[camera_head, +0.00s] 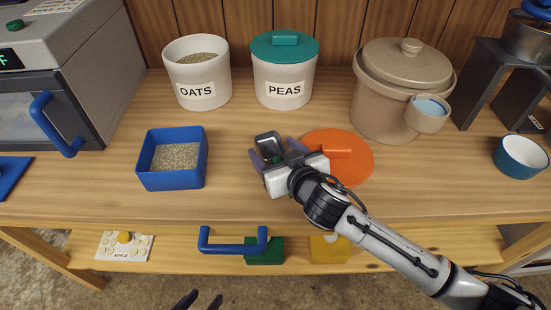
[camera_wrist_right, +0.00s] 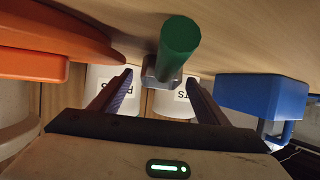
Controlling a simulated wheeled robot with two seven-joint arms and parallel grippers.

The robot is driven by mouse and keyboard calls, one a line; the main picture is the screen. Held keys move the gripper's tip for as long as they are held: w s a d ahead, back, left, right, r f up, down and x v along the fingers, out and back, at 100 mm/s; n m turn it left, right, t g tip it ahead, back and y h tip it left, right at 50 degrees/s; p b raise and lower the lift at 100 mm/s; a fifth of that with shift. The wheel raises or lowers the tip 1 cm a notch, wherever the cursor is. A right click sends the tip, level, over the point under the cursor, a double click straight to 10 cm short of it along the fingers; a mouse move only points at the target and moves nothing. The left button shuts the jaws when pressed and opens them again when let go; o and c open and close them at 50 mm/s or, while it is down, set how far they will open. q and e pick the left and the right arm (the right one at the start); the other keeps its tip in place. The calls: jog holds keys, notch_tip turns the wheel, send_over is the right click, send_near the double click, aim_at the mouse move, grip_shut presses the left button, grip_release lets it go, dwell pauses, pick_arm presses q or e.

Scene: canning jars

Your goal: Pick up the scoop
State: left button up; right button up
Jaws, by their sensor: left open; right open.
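The scoop has a grey metal bowl (camera_head: 268,141) and a green handle; it sits on the wooden counter between the blue box and the orange lid. In the right wrist view the green handle (camera_wrist_right: 180,38) points toward the camera, with the grey bowl beyond it. My right gripper (camera_head: 277,152) is open, its purple fingers on either side of the scoop, partly hiding the handle. In its wrist view I cannot tell whether the fingers touch the scoop. My left gripper (camera_head: 198,300) is open and empty at the bottom edge, only its fingertips showing.
A blue box (camera_head: 170,182) of grain stands left of the scoop; an orange lid (camera_head: 352,170) lies right. Behind stand the open OATS jar (camera_head: 197,102), the lidded PEAS jar (camera_head: 284,75) and a brown crock (camera_head: 385,110). A blue handle (camera_head: 233,248) shows at the counter's front.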

jog(key=shift+w+a+f, duration=0.25)
jog(key=shift+w+f, duration=0.05)
jog(key=shift+w, duration=0.25)
jog(key=c, duration=1.3)
pick_arm(q)
jog(key=shift+w+r, duration=0.15)
jog(key=shift+w, duration=0.2)
jog(key=shift+s, duration=0.1)
pick_arm(e)
jog(key=shift+r, duration=0.1)
notch_tip(320, 180, up, 9)
jog(key=w+n+g+y+p, duration=0.1)
jog(key=n+g+y, duration=0.1)
jog(key=n+g, duration=0.25)
pick_arm(q)
jog(key=shift+r, duration=0.55)
pick_arm(e)
jog(key=shift+g, duration=0.35)
notch_tip(320, 180, down, 9)
jog(key=shift+f, duration=0.2)
